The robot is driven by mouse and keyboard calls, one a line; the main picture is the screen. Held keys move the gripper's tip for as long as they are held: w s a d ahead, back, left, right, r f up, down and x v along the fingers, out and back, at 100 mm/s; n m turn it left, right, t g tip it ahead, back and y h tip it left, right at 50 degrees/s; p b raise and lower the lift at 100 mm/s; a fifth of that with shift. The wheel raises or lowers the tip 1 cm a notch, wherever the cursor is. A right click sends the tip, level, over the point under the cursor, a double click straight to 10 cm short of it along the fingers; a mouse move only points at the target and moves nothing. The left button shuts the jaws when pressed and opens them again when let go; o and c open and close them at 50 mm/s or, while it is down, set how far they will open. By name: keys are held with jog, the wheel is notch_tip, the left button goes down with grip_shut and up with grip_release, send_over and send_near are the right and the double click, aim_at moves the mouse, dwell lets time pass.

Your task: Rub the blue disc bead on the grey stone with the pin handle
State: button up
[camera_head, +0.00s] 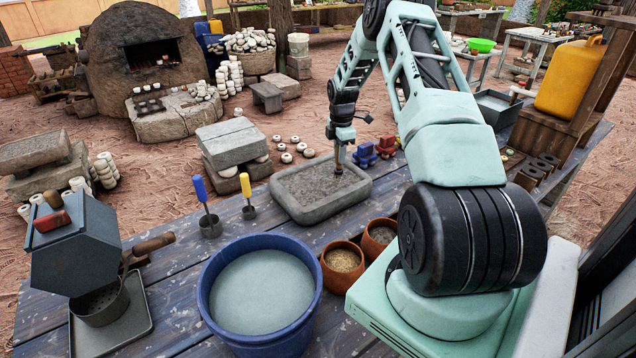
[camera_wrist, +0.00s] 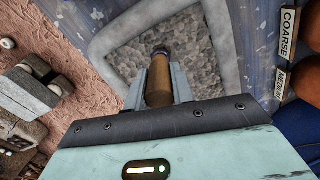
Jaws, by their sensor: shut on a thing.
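The grey stone (camera_head: 318,184) is a shallow slab with a raised rim and a rough grey bed, lying on the blue plank table. My gripper (camera_head: 340,148) points down over its far right part. It is shut on the brown pin handle (camera_wrist: 158,84), which also shows in the head view (camera_head: 338,164). The handle's lower end is at or just above the rough bed; contact cannot be told. A small dark tip (camera_wrist: 160,51) at the handle's end may be the blue disc bead, but its colour and shape are unclear. The stone also shows in the wrist view (camera_wrist: 115,45).
A blue tub of pale liquid (camera_head: 262,292) and two clay pots of grit (camera_head: 343,260) stand in front of the stone. Blue and red small blocks (camera_head: 365,155) sit beyond its right end. Yellow- and blue-handled tools (camera_head: 247,195) stand left. A grey box (camera_head: 75,250) is far left.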

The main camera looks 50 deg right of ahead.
jog(key=shift+r+p, duration=2.05)
jog(key=shift+r, duration=1.35)
jog(key=shift+f, duration=0.25)
jog(key=shift+f+b, duration=1.4)
jog(key=shift+f, duration=0.9)
jog(key=shift+f+b, duration=0.55)
jog(key=shift+f, duration=0.55)
jog(key=shift+a, duration=0.1)
jog(key=shift+w+a, duration=0.25)
jog(key=shift+a, duration=0.7)
jog(key=shift+w+a, duration=0.2)
jog(key=shift+a, duration=0.75)
